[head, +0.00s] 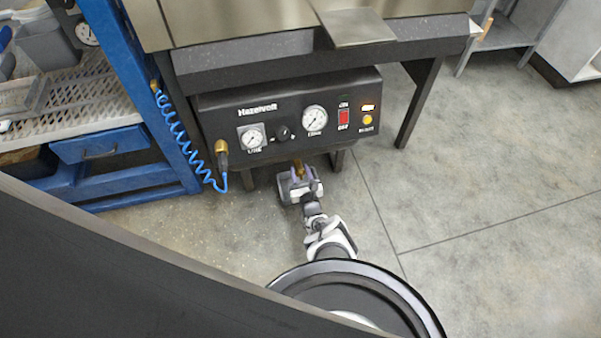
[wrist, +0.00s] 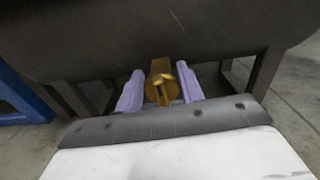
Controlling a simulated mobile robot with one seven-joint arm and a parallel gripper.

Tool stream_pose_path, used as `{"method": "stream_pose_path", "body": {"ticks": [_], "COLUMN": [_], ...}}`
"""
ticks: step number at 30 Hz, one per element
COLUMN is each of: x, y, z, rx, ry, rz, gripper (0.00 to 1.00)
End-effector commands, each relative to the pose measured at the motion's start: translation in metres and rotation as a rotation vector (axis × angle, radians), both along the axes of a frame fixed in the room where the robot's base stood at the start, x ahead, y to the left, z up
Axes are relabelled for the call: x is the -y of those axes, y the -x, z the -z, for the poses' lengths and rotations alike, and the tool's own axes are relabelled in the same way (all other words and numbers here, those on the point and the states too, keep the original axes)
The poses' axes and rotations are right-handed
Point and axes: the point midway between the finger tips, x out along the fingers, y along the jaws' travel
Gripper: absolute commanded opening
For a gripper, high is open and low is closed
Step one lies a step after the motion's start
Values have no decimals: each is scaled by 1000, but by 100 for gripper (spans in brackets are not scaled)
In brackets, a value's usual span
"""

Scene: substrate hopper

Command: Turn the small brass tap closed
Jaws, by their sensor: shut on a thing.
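The small brass tap (wrist: 160,82) sits under the lower edge of the dark hopper panel, in the middle of the wrist view. In the head view the tap (head: 298,168) shows as a small gold piece just below the panel. My gripper (wrist: 160,95) has its two pale purple fingers on either side of the tap, shut on it. In the head view my gripper (head: 299,180) is under the panel's front edge. The tap's lower part and the exact contact with the fingers are partly hidden.
The black control panel (head: 285,100) carries two gauges, a black knob, a red switch and a lit amber lamp. A brass fitting (head: 221,150) with a coiled blue hose hangs at its left. A blue rack (head: 130,90) stands left. Open floor (head: 490,170) lies right.

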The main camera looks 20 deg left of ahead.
Motion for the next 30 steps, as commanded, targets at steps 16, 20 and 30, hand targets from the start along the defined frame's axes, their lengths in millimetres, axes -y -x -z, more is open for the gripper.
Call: {"method": "stream_pose_path", "body": {"ticks": [16,20,30], "x": [0,0,-3], "y": [-1,-1,1], "z": [0,0,0], "rx": [-37,-37,-37], "ry": [-56,-55,-55], "rz": [1,0,0], "gripper": [59,59,59]}}
